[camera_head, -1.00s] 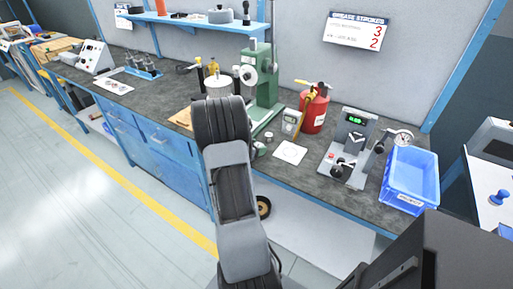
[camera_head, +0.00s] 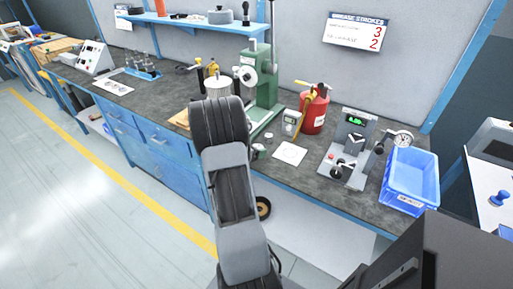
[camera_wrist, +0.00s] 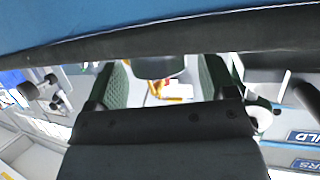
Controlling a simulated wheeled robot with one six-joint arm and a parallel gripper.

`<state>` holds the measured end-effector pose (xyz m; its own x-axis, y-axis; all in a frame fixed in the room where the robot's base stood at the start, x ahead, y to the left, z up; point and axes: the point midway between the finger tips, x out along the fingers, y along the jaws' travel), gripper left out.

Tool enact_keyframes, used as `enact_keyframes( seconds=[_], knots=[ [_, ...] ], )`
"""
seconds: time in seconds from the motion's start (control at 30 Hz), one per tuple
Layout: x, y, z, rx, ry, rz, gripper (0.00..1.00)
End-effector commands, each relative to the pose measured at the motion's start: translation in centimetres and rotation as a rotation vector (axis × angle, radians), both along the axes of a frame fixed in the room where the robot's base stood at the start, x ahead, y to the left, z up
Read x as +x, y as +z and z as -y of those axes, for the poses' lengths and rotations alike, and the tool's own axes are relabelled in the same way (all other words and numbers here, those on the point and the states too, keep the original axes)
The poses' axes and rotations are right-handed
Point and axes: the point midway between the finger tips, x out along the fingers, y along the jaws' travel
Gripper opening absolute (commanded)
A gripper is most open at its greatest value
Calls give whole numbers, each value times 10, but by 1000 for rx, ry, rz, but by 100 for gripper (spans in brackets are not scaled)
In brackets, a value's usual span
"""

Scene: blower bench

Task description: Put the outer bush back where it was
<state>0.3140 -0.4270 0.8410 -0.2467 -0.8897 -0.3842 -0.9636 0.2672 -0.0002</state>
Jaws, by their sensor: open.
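My gripper (camera_wrist: 163,82) shows in the wrist view, with its two green-padded fingers apart. A dark grey rounded part (camera_wrist: 155,66) shows between the fingers; I cannot tell whether it is near them or behind, or what it is. In the head view my arm hides the gripper. I cannot pick out the outer bush for certain in either view. A small grey-green round piece (camera_head: 259,151) sits on the bench beside the green press (camera_head: 266,85), just right of my arm.
The dark bench top (camera_head: 315,180) carries a red extinguisher-like can (camera_head: 314,110), a white card (camera_head: 290,153), a gauge fixture with a green display (camera_head: 350,150) and a blue bin (camera_head: 412,180). A blue edge (camera_wrist: 100,25) crosses the wrist view's top.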

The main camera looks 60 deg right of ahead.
Motion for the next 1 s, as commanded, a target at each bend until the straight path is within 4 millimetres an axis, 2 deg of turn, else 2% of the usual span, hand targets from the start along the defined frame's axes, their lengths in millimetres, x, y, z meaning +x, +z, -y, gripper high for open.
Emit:
enact_keyframes(
  seconds=[0.2, 0.4, 0.6, 0.87, 1.0],
  knots=[
    [13, 15, -42, -2, 5, 3, 78],
    [21, 29, -73, -2, 4, 2, 78],
    [25, 38, -91, -1, 1, 1, 78],
    [27, 42, -101, 11, 5, -9, 78],
    [24, 48, -124, 112, 45, -88, 78]
  ],
)
